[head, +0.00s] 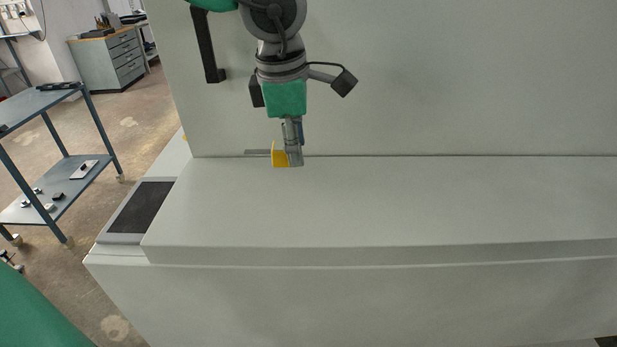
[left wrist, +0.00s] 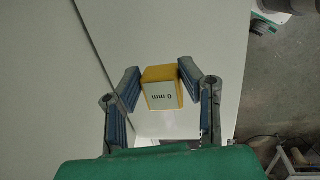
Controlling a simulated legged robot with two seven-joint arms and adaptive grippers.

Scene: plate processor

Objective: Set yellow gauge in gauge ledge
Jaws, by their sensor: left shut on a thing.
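The yellow gauge (head: 279,155) is a small block with a white label face reading "0 mm" in the left wrist view (left wrist: 162,92). My left gripper (head: 292,160) is shut on it, one finger on each side in the left wrist view (left wrist: 158,88). In the head view the gripper points down, with the gauge close to the seam between the machine's upright panel and its sloped top. A thin grey ledge (head: 257,152) sticks out at that seam, just left of and partly behind the gauge. I cannot tell whether the gauge touches it. My right gripper is not in view.
The pale machine top (head: 400,200) is wide and bare. The upright panel (head: 450,80) rises behind, with a black handle (head: 205,45) at its left. A dark inset pad (head: 141,207) lies at the left end. A blue-framed cart (head: 75,160) stands further left.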

